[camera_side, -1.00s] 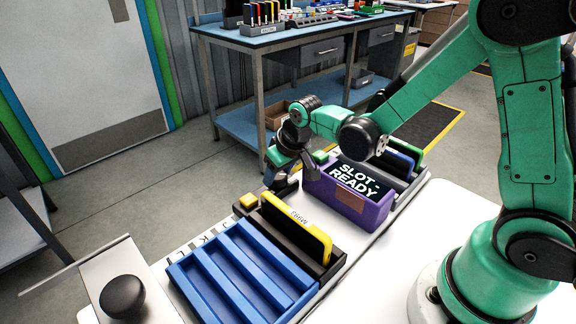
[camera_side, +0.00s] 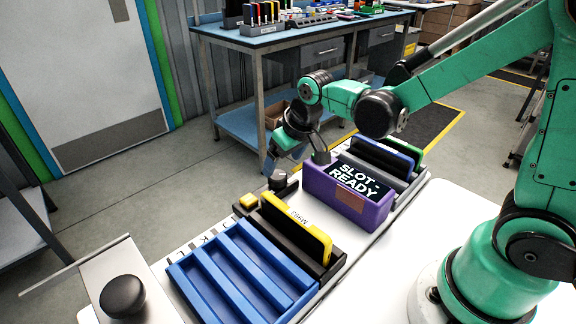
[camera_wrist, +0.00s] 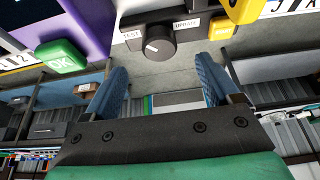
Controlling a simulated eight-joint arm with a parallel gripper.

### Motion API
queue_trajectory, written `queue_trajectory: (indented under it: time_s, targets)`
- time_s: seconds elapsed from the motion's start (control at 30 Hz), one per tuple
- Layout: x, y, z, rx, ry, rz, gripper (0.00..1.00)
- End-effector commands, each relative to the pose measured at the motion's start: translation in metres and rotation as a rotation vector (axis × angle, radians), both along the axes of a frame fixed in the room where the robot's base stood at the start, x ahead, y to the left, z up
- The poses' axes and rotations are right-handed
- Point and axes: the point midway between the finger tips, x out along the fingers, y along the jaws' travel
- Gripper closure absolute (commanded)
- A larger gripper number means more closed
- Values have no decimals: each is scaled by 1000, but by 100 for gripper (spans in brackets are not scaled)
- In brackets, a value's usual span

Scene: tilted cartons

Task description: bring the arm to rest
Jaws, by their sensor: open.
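My gripper (camera_side: 296,158) is raised above the back edge of the white work surface, left of the purple box (camera_side: 322,194). Its jaws are open and empty. In the wrist view the two blue fingers (camera_wrist: 163,72) stand apart with nothing between them. A black dial (camera_side: 279,181) is below the gripper in the side view. In the wrist view this dial (camera_wrist: 154,44) lies beyond the fingertips, apart from them, between labels reading TEST and UPDATE.
A yellow carton (camera_side: 297,228) tilts in a black holder beside a blue slotted tray (camera_side: 203,290). A yellow button (camera_side: 249,201) and a green OK button (camera_wrist: 61,57) flank the dial. Other cartons (camera_side: 385,152) stand behind the purple box, which reads SLOT READY.

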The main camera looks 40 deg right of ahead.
Motion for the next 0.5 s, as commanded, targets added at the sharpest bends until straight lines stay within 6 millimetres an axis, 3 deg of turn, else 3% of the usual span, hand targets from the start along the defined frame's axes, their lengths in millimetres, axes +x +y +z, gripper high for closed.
queue_trajectory:
  time_s: [0.5]
  targets:
    - [-5, 0, 10, 0, -1, 0, 18]
